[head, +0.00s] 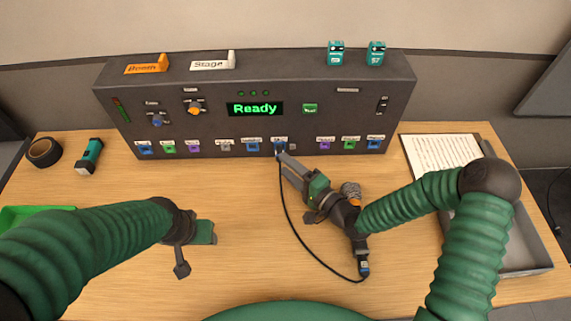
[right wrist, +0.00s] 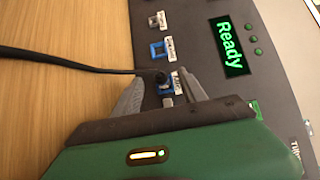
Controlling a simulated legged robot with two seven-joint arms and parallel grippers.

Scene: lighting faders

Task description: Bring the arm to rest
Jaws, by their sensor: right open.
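My right gripper (head: 282,158) reaches the lower row of the dark console (head: 300,84), at a blue socket. The right wrist view shows the right gripper's (right wrist: 160,88) two grey fingers apart, one on each side of a black plug (right wrist: 161,76) at that socket. I cannot tell whether either finger touches it. A black cable (head: 290,215) runs from there across the table to a blue-marked end (head: 364,268). My left gripper (head: 190,252) hangs over the table at the left, apart from the console; its jaws are not clear.
The console display (head: 255,108) reads "Ready" in green. A roll of tape (head: 44,152) and a teal cylinder (head: 89,156) lie at the left, near a green tray (head: 30,215). A sheet of paper (head: 440,155) and a grey tray (head: 528,240) are at the right. The middle table is mostly clear.

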